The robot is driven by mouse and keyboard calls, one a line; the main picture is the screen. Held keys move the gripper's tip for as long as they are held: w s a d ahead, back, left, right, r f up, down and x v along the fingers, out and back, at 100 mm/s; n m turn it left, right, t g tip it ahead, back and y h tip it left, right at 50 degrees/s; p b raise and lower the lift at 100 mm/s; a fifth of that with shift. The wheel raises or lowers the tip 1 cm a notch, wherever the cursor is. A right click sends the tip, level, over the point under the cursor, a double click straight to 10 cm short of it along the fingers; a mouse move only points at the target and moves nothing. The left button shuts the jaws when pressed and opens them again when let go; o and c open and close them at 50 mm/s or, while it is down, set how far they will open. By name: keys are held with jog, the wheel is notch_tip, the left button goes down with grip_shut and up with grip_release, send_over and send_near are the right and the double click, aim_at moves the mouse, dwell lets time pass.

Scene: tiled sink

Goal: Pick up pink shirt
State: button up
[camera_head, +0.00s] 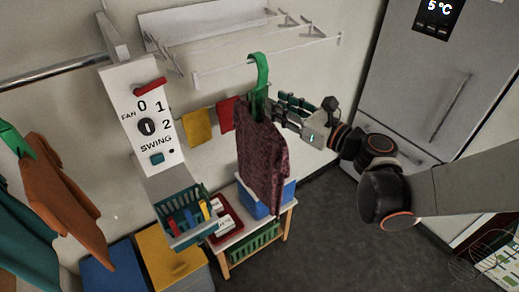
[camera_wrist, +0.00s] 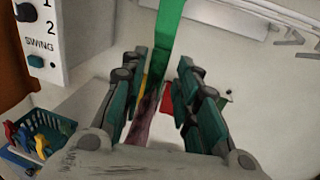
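The pink shirt (camera_head: 262,160), a dark dusty pink, hangs on a green hanger (camera_head: 261,72), whose hook is at the bar of the white wall rack. My gripper (camera_head: 275,106) is to the right of the hanger, level with the shirt's top. In the wrist view, the two fingers of my gripper (camera_wrist: 169,62) are apart, with the green hanger (camera_wrist: 170,28) in line with the gap between them. I cannot tell whether the fingers touch the hanger.
A white panel (camera_head: 142,112) with knobs and a teal basket (camera_head: 186,240) stand to the left. Yellow (camera_head: 198,128) and red (camera_head: 225,114) cloths hang behind. A blue bin (camera_head: 250,206) on a wooden stand is below the shirt. An orange garment (camera_head: 65,190) hangs far left. A fridge (camera_head: 420,90) stands right.

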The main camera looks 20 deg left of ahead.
aim_at(257, 103)
jog(key=x, duration=0.3)
jog(key=shift+w+a, duration=0.1)
jog(key=shift+a, duration=0.15)
jog(key=x, duration=0.3)
jog(key=f+x, duration=0.1)
jog(key=x, duration=0.1)
jog(key=shift+w, duration=0.15)
grip_shut()
